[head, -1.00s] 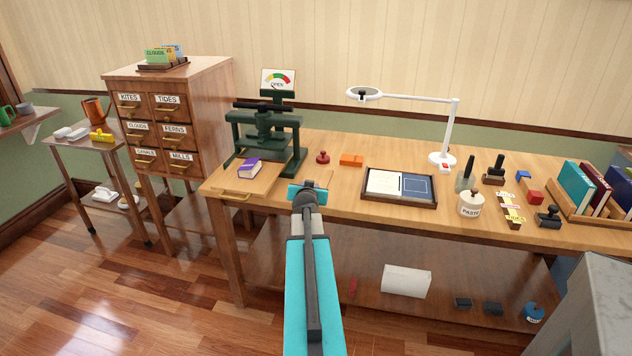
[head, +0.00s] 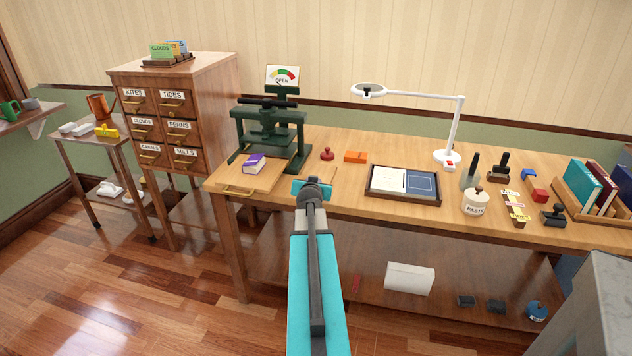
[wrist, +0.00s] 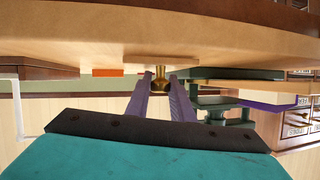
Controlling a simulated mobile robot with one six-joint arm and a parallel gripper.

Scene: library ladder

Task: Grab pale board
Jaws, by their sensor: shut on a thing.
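The knob is at the near edge of a thin pale board (wrist: 165,61). In the head view, the pale board (head: 323,172) shows in part at the bench's front edge, just behind my gripper (head: 312,183). My wrist and arm hide the knob and much of the board there.
The wooden bench (head: 430,208) carries a green press (head: 270,125) with a purple book (head: 254,164) at left. A red stamp (head: 327,153), an orange block (head: 356,157) and a dark tray (head: 436,200) lie behind and right. Open floor lies at left.

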